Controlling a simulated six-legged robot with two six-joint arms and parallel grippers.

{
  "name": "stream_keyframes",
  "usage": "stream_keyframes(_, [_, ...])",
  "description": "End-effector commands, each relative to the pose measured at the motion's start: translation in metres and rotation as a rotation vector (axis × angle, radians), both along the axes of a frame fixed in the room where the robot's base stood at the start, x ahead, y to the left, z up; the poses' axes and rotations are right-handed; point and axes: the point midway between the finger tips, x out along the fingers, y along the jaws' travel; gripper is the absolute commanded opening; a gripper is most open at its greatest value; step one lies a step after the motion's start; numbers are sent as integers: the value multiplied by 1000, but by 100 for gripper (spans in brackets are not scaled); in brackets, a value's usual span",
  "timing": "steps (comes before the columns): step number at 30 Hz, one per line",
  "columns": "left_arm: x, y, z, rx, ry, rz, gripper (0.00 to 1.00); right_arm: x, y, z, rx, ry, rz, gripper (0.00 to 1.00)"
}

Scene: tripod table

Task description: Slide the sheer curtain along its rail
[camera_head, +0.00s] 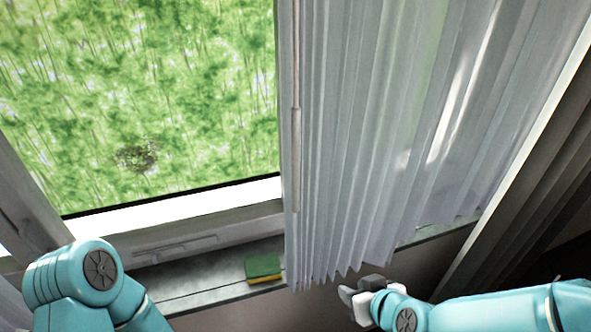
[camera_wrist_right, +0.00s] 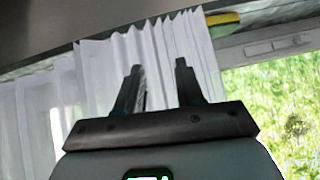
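The sheer curtain (camera_head: 370,130) is white and pleated and hangs over the right part of the window, its left edge near the picture's middle. A thin pale rod (camera_head: 296,140) hangs along that left edge. My right gripper (camera_head: 362,298) is just below the curtain's lower hem. In the right wrist view its two fingers (camera_wrist_right: 158,75) stand apart with the curtain (camera_wrist_right: 105,75) behind them, and nothing is clearly held between them. Whether they touch the cloth cannot be told. The rail is out of view. My left arm shows at lower left, but its gripper is outside the picture.
A green and yellow sponge (camera_head: 263,268) lies on the grey window sill (camera_head: 205,290), left of the curtain's hem. The window (camera_head: 150,90) left of the curtain is uncovered, with greenery outside. A dark pleated drape (camera_head: 530,190) hangs at the right.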

Motion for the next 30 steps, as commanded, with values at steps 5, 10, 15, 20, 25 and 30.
stream_keyframes(5, [0, 0, -17, 0, 0, 0, 36, -6, 22, 138, 75, -384, 54, 37])
stream_keyframes(10, [0, 0, -26, 0, 0, 0, 36, -44, 33, 231, 184, -636, 102, 37])
stream_keyframes(15, [0, 0, -31, 0, 0, 0, 36, -70, 41, 268, 245, -746, 147, 37])
stream_keyframes(20, [0, 0, -32, 0, 0, 0, 36, -60, 52, 267, 246, -742, 161, 37])
stream_keyframes(25, [0, 0, -33, 0, 0, 0, 36, -29, 69, 267, 245, -740, 159, 37])
stream_keyframes(30, [0, 0, -27, 0, 0, 0, 36, 7, 89, 268, 244, -739, 159, 37])
